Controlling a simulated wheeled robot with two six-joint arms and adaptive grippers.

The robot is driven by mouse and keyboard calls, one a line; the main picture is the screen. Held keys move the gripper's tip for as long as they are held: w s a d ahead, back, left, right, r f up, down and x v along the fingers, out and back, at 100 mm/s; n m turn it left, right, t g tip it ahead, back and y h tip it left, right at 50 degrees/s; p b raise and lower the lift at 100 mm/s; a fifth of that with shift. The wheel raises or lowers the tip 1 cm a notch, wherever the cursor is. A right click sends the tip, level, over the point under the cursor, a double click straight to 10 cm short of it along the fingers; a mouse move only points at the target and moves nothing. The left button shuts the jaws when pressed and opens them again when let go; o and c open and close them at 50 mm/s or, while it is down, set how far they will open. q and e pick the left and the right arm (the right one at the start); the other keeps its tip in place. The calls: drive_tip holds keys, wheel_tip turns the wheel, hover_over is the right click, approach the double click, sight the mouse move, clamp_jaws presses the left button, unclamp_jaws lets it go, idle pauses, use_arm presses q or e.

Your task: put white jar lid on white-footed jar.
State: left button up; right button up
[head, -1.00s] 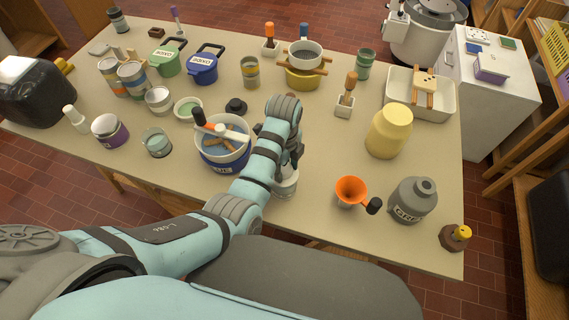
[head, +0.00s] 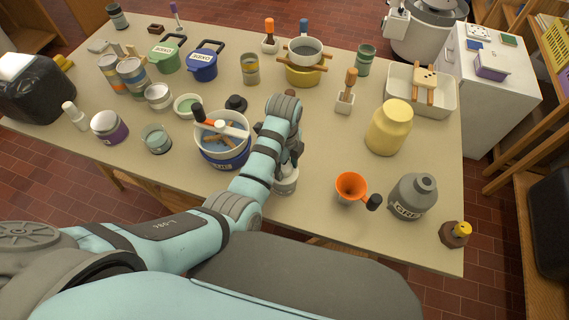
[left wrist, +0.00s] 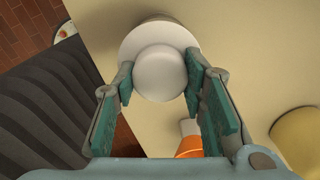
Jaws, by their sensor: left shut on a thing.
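The white jar lid (left wrist: 160,70) is a round white disc with a broad knob, seen from above in the left wrist view. My left gripper (left wrist: 158,78) is shut on its knob, one teal-padded finger on each side. In the head view the gripper (head: 290,158) is over the pale white-footed jar (head: 286,186), near the table's front edge. The lid is at or just above the jar's top; I cannot tell whether they touch. The lid hides most of the jar in the wrist view. My right gripper is not in view.
An orange funnel (head: 351,187) and a grey jar (head: 411,196) stand to the right. A blue-banded pot (head: 222,153) with tools stands to the left, close to my arm. A yellow jar (head: 388,128) stands further back. Bare table (head: 325,150) lies between.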

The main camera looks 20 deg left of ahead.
use_arm(q)
drive_tip(key=shift+f, duration=0.55)
drive_tip(key=o, duration=1.2)
wheel_tip(320, 180, up, 8)
drive_tip(key=shift+f, duration=0.2)
